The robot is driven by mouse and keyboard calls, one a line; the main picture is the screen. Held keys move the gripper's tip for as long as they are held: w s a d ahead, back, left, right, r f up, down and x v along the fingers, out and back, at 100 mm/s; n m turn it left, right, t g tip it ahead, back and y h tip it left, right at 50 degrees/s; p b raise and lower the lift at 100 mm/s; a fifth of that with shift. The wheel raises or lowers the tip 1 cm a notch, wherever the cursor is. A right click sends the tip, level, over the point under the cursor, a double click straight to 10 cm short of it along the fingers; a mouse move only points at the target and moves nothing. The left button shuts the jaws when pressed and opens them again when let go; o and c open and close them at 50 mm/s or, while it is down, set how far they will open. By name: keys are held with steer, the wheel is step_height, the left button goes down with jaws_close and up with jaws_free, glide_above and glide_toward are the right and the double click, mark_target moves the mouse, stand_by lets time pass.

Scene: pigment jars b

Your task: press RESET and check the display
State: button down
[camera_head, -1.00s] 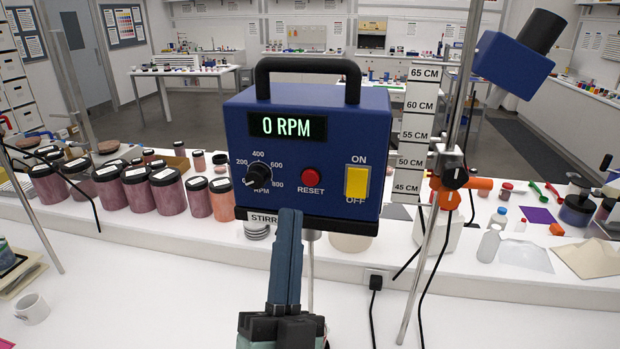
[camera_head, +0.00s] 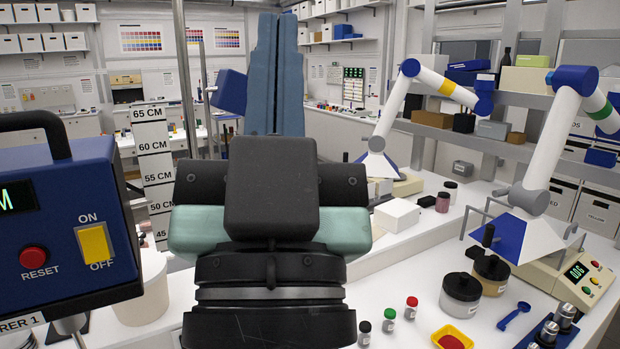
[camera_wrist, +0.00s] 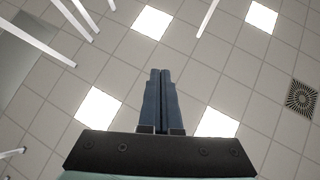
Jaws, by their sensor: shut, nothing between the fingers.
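The blue stirrer box (camera_head: 70,270) stands at the left edge of the head view, partly cut off. Its red RESET button (camera_head: 33,257) is in plain sight, left of the yellow ON/OFF switch (camera_head: 95,244). Only the right end of its display (camera_head: 18,197) shows, with a lit green "M"; the rest is outside the picture. My gripper (camera_head: 278,22) is raised close to the camera, right of the box and apart from the button in the picture. Its blue fingers point up and are shut and empty. In the wrist view the fingers (camera_wrist: 160,74) are together against the ceiling.
A height scale (camera_head: 153,165) stands behind, between box and gripper. The wrist view shows ceiling lights (camera_wrist: 152,22).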

steer(key=s+d+r+h, duration=0.1)
steer(key=d+r+h, duration=0.1)
steer(key=shift+s+d, duration=0.35)
steer(key=shift+f, duration=0.1)
stand_by(2.5)
